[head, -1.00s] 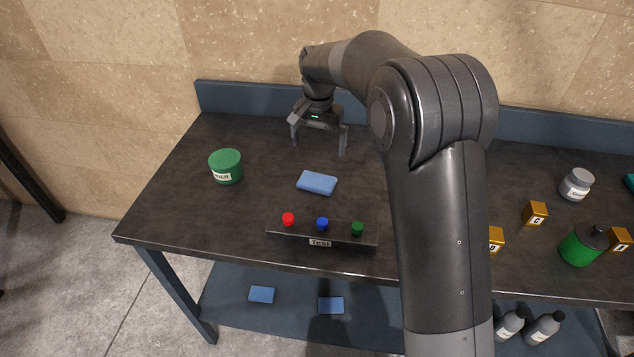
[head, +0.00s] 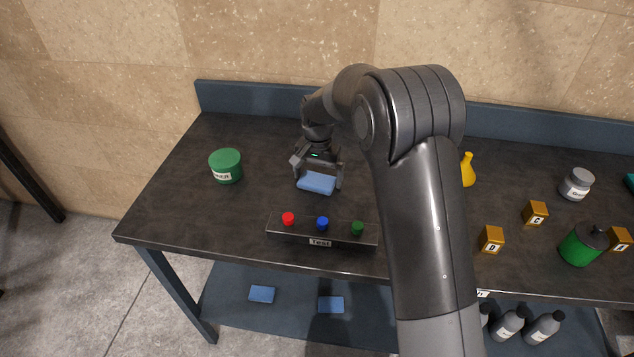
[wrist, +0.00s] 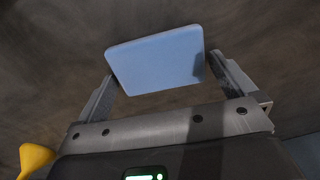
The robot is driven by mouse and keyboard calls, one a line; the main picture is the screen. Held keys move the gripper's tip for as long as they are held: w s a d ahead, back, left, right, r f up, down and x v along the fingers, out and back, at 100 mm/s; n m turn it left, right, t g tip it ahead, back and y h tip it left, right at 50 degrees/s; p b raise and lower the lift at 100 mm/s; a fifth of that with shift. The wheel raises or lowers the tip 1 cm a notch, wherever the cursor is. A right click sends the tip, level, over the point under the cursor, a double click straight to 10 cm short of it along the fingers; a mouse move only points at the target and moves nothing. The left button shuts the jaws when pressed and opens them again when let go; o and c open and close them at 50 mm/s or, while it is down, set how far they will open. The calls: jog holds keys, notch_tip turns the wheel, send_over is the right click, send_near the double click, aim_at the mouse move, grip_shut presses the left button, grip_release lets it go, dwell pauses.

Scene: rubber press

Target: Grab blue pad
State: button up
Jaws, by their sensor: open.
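The blue pad (head: 316,184) lies flat on the dark tabletop, behind the button box. My gripper (head: 318,183) is open and low over the pad, with one finger at its left side and one at its right. In the wrist view the pad (wrist: 156,60) sits between the two fingertips of my gripper (wrist: 160,70), reaching past them. The right finger is very close to the pad's edge; I cannot tell whether it touches. Two more blue pads, one on the left (head: 262,294) and one on the right (head: 331,305), lie on the lower shelf.
The button box (head: 322,236) with red, blue and green buttons stands in front of the pad. A green tub (head: 226,166) is to the left. A yellow flask (head: 468,170), small yellow blocks (head: 491,239) and a green canister (head: 582,246) are to the right.

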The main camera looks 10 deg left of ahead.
jog(key=c, duration=0.7)
jog(key=shift+r, duration=0.15)
